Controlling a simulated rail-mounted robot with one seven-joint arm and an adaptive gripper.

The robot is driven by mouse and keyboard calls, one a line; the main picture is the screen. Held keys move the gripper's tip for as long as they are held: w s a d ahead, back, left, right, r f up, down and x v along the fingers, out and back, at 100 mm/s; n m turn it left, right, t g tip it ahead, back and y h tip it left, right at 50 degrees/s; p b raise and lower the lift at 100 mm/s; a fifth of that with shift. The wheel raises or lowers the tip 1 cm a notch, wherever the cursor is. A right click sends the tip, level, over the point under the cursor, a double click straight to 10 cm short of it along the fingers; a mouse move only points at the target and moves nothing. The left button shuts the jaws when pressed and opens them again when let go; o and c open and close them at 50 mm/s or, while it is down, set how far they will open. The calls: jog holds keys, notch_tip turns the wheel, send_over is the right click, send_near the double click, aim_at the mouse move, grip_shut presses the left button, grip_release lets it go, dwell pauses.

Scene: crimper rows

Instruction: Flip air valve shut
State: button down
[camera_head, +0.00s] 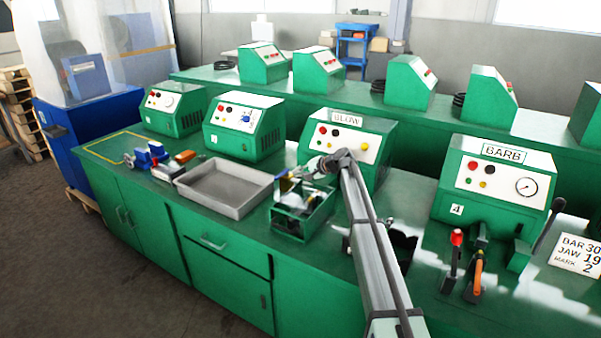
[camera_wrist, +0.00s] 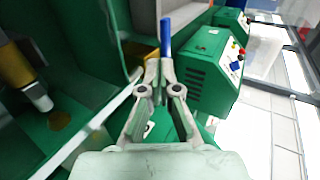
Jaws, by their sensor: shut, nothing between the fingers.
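My gripper (camera_head: 298,174) is over the bench at the far end of my arm, above the open green box (camera_head: 288,222). In the wrist view its fingertips (camera_wrist: 165,66) are together and hold nothing. A slim blue bar (camera_wrist: 166,35), which looks like the valve's lever, stands just beyond the tips. I cannot tell whether it touches them. A brass-coloured part (camera_wrist: 139,52) lies left of the tips. The valve body is not clear in either view, and my gripper and arm hide part of this spot in the head view.
A grey tray (camera_head: 222,190) lies left of the box. The BLOW machine (camera_head: 372,130) stands behind my gripper. The BARB machine (camera_head: 492,190) and upright levers (camera_head: 454,256) are to the right. A tan cylinder (camera_wrist: 18,68) shows at left in the wrist view.

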aim_at(287, 176)
jog(key=p+x, duration=0.1)
jog(key=x, duration=0.6)
jog(key=shift+p, duration=0.3)
